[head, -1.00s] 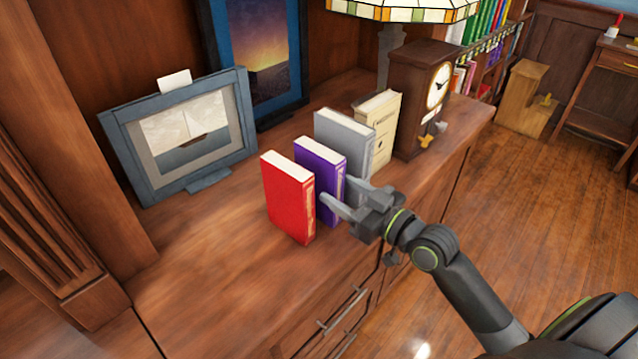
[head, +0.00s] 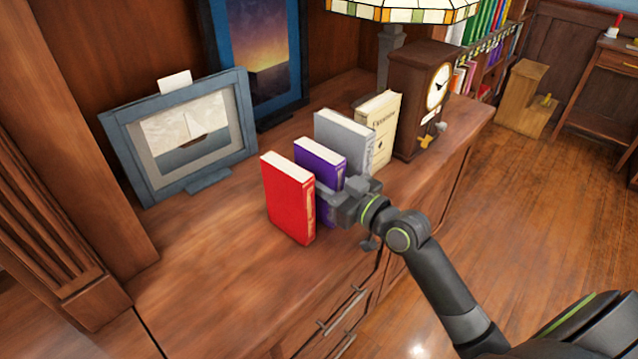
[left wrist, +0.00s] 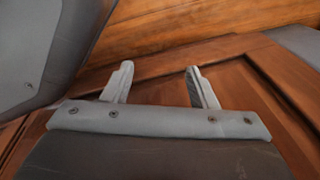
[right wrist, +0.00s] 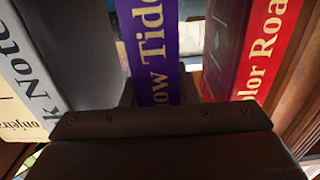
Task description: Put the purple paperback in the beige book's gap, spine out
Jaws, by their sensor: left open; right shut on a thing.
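The purple paperback (head: 320,165) stands upright on the wooden cabinet top, between a red book and a grey book. In the right wrist view its purple spine (right wrist: 152,45) faces my palm. My right gripper (head: 332,193) is shut on the purple paperback near its lower spine; its fingertips are mostly hidden by the books. My left gripper (left wrist: 160,85) is open and empty in the left wrist view and out of the head view. The beige book's gap is not visible.
The red book (head: 288,200) and grey book (head: 340,131) stand close on either side. A clock (head: 417,95), a lamp (head: 400,12) and a picture frame (head: 185,140) share the cabinet top (head: 210,245). Bare top lies at front left. A distant bookcase (head: 490,50) holds several books.

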